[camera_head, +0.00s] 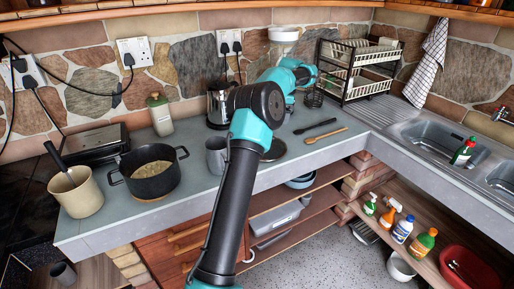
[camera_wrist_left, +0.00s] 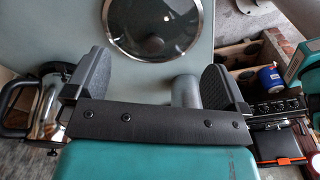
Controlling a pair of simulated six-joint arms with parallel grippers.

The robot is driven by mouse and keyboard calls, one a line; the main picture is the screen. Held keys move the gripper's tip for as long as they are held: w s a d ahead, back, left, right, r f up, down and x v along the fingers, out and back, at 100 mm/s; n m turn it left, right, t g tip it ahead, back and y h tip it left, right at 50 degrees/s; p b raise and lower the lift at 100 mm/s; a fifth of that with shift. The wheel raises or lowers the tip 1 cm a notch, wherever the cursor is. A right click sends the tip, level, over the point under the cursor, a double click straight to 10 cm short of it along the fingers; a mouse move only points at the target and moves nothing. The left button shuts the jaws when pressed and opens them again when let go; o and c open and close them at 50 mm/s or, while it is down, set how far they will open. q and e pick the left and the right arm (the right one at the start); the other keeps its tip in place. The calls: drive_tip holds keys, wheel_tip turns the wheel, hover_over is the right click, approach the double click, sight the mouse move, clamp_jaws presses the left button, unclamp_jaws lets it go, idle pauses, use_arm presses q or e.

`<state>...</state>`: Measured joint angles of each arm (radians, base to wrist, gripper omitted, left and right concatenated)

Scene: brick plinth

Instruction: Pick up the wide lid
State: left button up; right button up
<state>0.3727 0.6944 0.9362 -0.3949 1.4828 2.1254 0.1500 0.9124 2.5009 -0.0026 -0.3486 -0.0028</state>
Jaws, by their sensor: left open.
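The wide lid (camera_wrist_left: 152,22) is a round glass lid with a pale metal rim and a dark knob. It lies flat on the grey counter, and the top of the left wrist view cuts it off. In the head view the lid (camera_head: 274,150) is partly behind my left arm. My left gripper (camera_wrist_left: 150,66) is open, with its two dark fingers spread wide and apart from the lid. A grey mug (camera_wrist_left: 186,91) shows between the fingers, below the lid in the picture. In the head view I cannot make out the fingers. My right gripper is not in view.
A kettle (camera_head: 218,104) stands beside the arm, and the mug (camera_head: 215,154) is near the front edge. A black pot (camera_head: 152,184) is at left. Black and wooden utensils (camera_head: 326,135) lie right of the lid. A dish rack (camera_head: 357,78) and sink (camera_head: 440,132) are further right.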

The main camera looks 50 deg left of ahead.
use_arm(q)
drive_tip(key=s+a+r+n, duration=0.3)
drive_tip(key=r, duration=0.1)
drive_tip(key=shift+s+a+r+n, duration=0.2)
drive_tip(key=shift+a+r+n, duration=0.05)
drive_tip(key=shift+n, duration=0.05)
drive_tip(key=f, duration=0.4)
drive_tip(key=s+f, duration=0.1)
drive_tip(key=f, duration=0.7)
drive_tip(key=shift+s+a+f, duration=0.1)
drive_tip(key=shift+s+a, duration=0.05)
drive_tip(key=shift+a, duration=0.1)
drive_tip(key=shift+s+f, duration=0.25)
drive_tip(key=shift+f, duration=1.05)
drive_tip(key=shift+s+f, duration=0.2)
drive_tip(key=shift+f, duration=1.1)
